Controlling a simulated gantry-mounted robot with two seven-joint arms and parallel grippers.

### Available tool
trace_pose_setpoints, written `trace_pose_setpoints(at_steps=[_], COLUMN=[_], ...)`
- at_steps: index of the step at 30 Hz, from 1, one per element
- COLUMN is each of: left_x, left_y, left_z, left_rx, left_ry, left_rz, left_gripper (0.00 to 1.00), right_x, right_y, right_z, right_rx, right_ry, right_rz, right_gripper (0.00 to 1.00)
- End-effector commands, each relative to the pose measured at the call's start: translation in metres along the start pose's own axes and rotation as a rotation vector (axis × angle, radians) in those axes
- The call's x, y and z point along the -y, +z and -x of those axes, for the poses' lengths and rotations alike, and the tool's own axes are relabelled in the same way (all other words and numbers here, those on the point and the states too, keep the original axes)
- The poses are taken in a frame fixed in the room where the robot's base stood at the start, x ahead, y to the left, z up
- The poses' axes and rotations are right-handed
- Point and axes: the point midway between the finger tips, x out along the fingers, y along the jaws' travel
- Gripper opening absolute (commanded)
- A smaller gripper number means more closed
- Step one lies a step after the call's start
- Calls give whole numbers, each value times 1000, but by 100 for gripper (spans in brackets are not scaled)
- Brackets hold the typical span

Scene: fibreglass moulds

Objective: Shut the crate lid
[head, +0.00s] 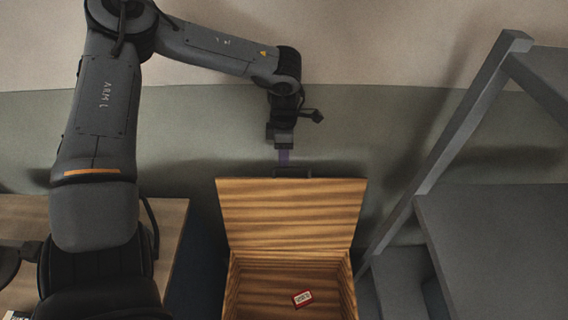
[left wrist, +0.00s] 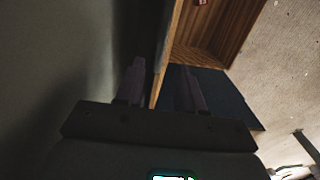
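The wooden crate (head: 292,273) stands at the bottom centre of the head view, with its striped lid (head: 290,212) raised open at the back. In the left wrist view the lid (left wrist: 172,35) shows nearly edge-on, with the crate inside (left wrist: 220,35) to its right. My left gripper (head: 284,160) points down at the middle of the lid's top edge. Its fingers (left wrist: 160,66) are apart, one on each side of the lid edge, with gaps visible. A dark bar sits at the lid's top edge, partly hidden. My right gripper is not in view.
A small red-and-white item (head: 302,298) lies inside the crate. A grey stair-like frame (head: 440,150) stands close on the right. A wooden table (head: 172,215) is on the left. A plain wall rises behind the lid.

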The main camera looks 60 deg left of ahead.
Motion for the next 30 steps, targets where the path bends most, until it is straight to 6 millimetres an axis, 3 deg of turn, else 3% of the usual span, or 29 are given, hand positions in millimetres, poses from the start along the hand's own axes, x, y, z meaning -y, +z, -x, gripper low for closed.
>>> trace_pose_setpoints(at_steps=[3,9,21,28,30], left_x=[0,0,0,0,0], left_y=[-1,0,0,0,0], left_z=[-19,-36,-41,-41,-41], left_rx=[-2,0,1,1,1], left_ry=[-2,0,1,1,1], left_rz=[2,0,1,1,1], left_gripper=[38,38,38,4,0], right_x=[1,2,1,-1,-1], right_y=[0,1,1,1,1], right_z=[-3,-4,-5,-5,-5], right_rx=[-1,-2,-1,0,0], right_ry=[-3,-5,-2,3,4], right_rz=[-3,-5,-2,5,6], right_gripper=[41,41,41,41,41])
